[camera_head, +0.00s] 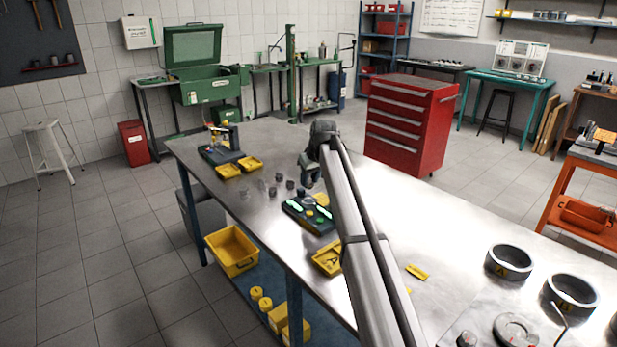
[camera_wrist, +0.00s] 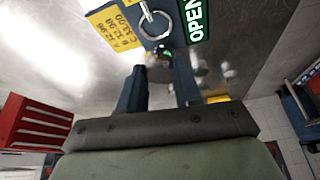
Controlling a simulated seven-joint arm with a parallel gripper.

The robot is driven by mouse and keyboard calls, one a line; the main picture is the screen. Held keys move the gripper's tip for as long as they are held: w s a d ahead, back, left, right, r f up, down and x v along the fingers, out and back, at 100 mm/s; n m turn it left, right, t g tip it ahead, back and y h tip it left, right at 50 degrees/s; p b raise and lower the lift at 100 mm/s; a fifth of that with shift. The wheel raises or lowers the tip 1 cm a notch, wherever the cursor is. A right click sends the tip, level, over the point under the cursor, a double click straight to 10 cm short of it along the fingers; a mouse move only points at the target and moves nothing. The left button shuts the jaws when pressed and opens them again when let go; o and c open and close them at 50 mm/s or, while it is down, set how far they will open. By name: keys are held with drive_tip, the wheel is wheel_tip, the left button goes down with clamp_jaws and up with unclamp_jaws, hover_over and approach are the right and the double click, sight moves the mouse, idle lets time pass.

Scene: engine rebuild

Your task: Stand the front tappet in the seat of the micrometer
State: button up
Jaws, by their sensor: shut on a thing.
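The micrometer (camera_head: 296,219) is a dark base with green panels on the table, just below my gripper (camera_head: 309,185). In the wrist view its blue base (camera_wrist: 168,10) carries a bright metal ring (camera_wrist: 152,23), probably the seat. My gripper (camera_wrist: 160,75) is over the table and shut on a small dark tappet (camera_wrist: 161,53) with a green spot, partly hidden between the fingertips. In that view the tappet appears just below the ring; I cannot tell the height between them. Several small grey tappets (camera_head: 272,190) stand on the table left of my gripper.
A yellow card (camera_wrist: 122,22) with numbers and an OPEN sign (camera_wrist: 196,16) flank the ring. Yellow trays (camera_head: 228,171) and a dark bench device (camera_head: 220,152) stand farther back. An open yellow tray (camera_head: 328,262) lies nearer. Large metal rings (camera_head: 509,262) stand at the right.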

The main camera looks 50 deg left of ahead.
sight(312, 186)
drive_tip(key=shift+f, duration=2.7)
drive_tip(key=o, duration=1.1)
drive_tip(key=w+v, duration=0.1)
drive_tip(key=v, duration=1.2)
drive_tip(key=shift+s+r, duration=0.4)
drive_tip(key=shift+s, duration=0.1)
